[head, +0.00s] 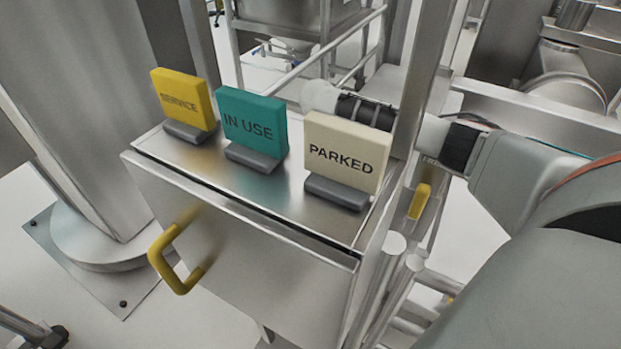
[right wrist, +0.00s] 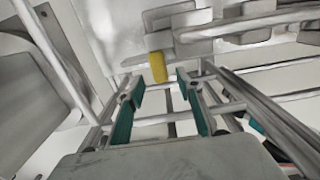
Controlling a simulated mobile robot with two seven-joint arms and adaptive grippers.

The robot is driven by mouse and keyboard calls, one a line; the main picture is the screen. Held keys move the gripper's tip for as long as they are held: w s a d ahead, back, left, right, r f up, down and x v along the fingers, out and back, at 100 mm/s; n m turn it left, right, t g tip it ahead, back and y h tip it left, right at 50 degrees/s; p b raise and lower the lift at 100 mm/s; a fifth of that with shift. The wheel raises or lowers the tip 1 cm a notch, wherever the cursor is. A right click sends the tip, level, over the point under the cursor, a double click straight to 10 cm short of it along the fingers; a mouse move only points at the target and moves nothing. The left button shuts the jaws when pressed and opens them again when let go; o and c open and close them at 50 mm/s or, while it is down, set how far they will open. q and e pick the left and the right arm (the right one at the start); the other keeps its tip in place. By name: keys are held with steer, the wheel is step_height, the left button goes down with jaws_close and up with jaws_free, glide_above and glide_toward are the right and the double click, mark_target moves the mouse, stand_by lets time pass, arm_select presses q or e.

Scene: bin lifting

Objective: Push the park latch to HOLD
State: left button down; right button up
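The park latch shows as a small yellow handle (head: 419,202) on the right side of the steel cabinet, beside the post. A partly covered label, seemingly "FREE", is above it. In the right wrist view the yellow latch (right wrist: 158,67) hangs just beyond the fingertips, roughly in line with the gap between them. My right gripper (right wrist: 158,88) is open, with teal finger pads apart and nothing between them. I cannot tell whether a finger touches the latch. My left gripper is not in view.
The steel cabinet top (head: 235,185) carries a yellow SERVICE sign (head: 183,100), a teal IN USE sign (head: 252,122) and a cream PARKED sign (head: 347,152). A yellow pull handle (head: 165,262) sticks out in front. The steel post (head: 425,75) and rails (right wrist: 260,105) crowd the latch.

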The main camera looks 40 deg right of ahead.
step_height(320, 180, down, 4)
steer(key=shift+r+b, duration=0.2)
steer(key=shift+b, duration=0.2)
steer(key=shift+f, duration=0.25)
steer(key=shift+w+r, duration=0.1)
jaws_close()
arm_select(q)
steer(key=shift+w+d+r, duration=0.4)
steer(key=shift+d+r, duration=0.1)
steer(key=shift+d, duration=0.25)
